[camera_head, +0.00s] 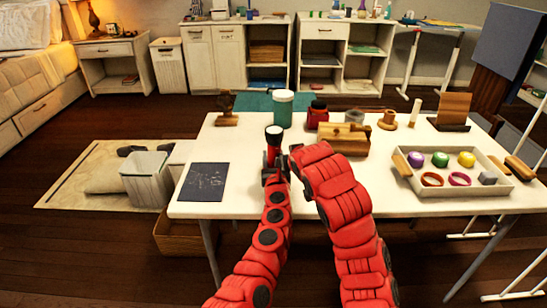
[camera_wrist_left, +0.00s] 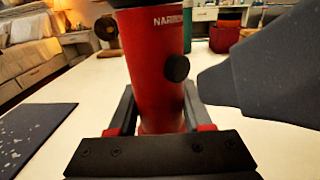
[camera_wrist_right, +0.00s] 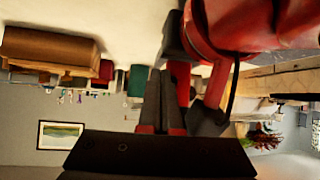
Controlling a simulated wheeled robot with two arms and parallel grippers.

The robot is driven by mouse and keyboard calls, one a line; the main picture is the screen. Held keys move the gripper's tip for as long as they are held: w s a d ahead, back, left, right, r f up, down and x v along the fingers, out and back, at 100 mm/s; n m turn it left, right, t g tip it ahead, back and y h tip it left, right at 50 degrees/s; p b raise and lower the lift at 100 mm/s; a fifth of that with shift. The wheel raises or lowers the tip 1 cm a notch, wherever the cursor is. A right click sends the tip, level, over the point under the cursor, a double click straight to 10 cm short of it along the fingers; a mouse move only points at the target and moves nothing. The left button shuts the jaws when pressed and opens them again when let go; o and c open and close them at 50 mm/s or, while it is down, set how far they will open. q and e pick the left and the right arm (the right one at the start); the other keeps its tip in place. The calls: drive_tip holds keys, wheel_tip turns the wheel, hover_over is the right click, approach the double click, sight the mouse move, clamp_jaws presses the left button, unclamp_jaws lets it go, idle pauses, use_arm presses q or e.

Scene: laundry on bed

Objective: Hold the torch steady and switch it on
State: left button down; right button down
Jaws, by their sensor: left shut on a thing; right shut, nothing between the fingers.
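The torch (camera_head: 273,153) stands upright above the near left part of the white table, with a red body and a dark, wider head at the top. My left gripper (camera_head: 275,172) is shut around its lower body. In the left wrist view, the torch (camera_wrist_left: 152,70) sits between the fingers, with a round black button (camera_wrist_left: 176,68) on its right side. My right gripper (camera_head: 294,151) is just right of the torch. Its dark tip (camera_wrist_left: 215,85) points at the button with a small gap showing. In the right wrist view, its fingers (camera_wrist_right: 163,90) are shut and empty.
A dark sheet (camera_head: 204,182) lies left of the torch. A teal jar (camera_head: 283,108), a red jar (camera_head: 317,114) and a wooden box (camera_head: 344,138) stand behind. A tray (camera_head: 410,180) of small objects is at the right. The table's front middle is clear.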

drive_tip(key=shift+w+a, duration=0.2)
drive_tip(key=shift+w+a, duration=0.2)
idle(0.6)
drive_tip(key=shift+s+d, duration=0.45)
drive_tip(key=shift+s, duration=0.1)
drive_tip(key=shift+s+d+r, duration=0.1)
drive_tip(key=shift+s+d, duration=0.25)
drive_tip(key=shift+d, duration=0.15)
drive_tip(key=shift+s+d, duration=1.6)
drive_tip(key=shift+s, duration=0.3)
